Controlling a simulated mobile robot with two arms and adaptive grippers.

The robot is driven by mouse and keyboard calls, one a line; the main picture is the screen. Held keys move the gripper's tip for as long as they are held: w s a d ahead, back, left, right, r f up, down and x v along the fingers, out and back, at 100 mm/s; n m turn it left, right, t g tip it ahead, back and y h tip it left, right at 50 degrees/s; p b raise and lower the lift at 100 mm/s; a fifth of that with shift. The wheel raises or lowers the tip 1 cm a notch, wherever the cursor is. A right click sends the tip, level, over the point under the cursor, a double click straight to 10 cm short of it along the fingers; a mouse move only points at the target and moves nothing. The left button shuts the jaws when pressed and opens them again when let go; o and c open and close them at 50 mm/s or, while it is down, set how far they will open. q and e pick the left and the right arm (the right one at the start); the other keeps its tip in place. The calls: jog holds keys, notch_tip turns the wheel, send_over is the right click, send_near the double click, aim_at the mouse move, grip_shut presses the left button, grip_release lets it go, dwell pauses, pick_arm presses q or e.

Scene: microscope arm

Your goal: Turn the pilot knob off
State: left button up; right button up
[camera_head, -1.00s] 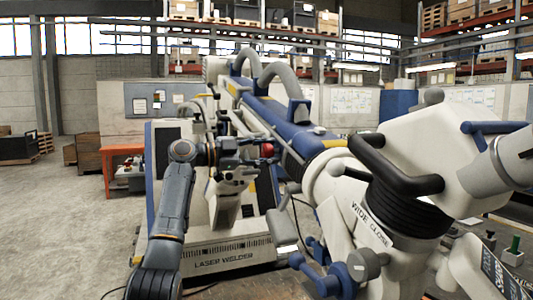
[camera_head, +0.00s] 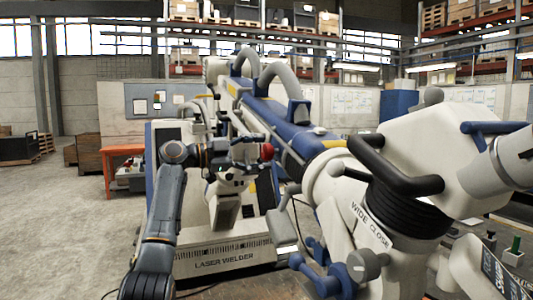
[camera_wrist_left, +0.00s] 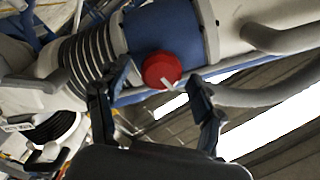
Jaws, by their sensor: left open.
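The red knob (camera_wrist_left: 162,70) has a pale pointer line and sits on the blue and white arm of the machine in the left wrist view. In the head view the red knob (camera_head: 267,152) shows just right of my left gripper (camera_head: 256,152). In the left wrist view my left gripper (camera_wrist_left: 160,77) is open, with one finger on each side of the knob. A gap shows between the knob and both fingers, and they do not grip it. My right gripper is not in view.
The laser welder base (camera_head: 222,258) stands below my left arm. The large white microscope arm with black handles (camera_head: 400,175) fills the right of the head view. An orange table (camera_head: 122,151) stands further back. The floor at the left is open.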

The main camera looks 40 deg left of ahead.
pick_arm(q)
jog(key=v, duration=1)
dwell(0.3)
